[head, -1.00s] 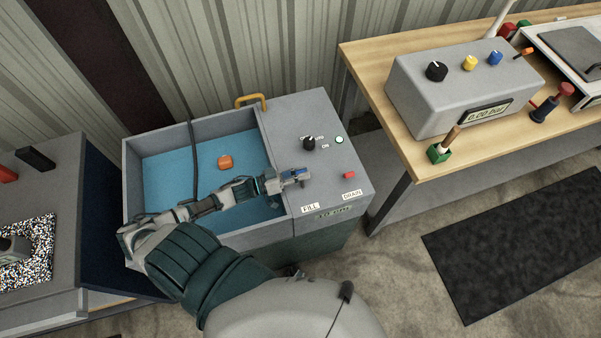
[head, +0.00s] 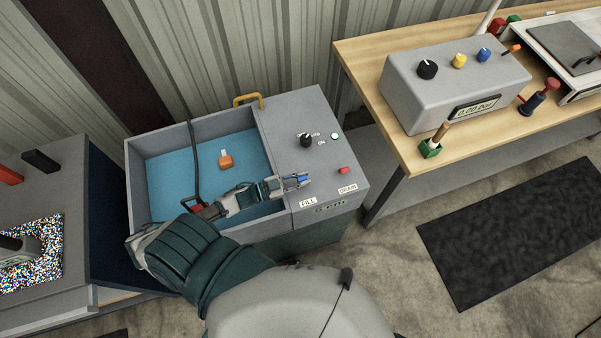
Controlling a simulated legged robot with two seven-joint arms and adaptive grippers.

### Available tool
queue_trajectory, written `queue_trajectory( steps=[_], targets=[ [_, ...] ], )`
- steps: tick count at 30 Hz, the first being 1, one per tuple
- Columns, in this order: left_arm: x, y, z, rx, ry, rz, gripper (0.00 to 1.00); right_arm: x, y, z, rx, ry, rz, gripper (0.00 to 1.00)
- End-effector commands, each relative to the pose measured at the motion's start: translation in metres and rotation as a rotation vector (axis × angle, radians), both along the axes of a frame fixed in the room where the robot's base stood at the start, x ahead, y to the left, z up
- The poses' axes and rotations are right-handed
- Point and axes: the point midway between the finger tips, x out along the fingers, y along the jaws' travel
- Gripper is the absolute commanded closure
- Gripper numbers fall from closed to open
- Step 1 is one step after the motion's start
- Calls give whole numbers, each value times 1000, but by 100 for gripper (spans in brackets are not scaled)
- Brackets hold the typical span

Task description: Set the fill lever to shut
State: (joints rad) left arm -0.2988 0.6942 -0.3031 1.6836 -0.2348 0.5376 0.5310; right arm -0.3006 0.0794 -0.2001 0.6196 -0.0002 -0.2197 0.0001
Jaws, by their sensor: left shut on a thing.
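The fill lever (head: 303,177) shows as a small blue tip on the grey panel of the tank unit, above the FILL label (head: 308,203). My left gripper (head: 299,181) reaches across the water tank from the left and is shut on this lever. The fingers hide most of the lever, so its exact angle cannot be told. A red lever (head: 344,170) stands to the right, above the DRAIN label (head: 348,188). My right gripper is not in view.
The tank (head: 165,175) holds blue water with an orange object (head: 225,161) in it. A black knob (head: 305,140) and a pale green light (head: 335,135) are on the panel. A wooden bench (head: 400,140) with a grey control box (head: 450,95) stands to the right.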

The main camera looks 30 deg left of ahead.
Motion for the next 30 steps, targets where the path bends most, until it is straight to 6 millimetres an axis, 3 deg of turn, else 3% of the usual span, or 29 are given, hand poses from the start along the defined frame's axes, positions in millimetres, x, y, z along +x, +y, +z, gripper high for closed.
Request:
queue_trajectory(
  steps=[12,30],
  targets=[
    [-9,-9,-4,168,-144,1,100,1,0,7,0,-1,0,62],
    [-11,-12,-6,202,-170,-1,100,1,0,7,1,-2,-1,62]
  ],
)
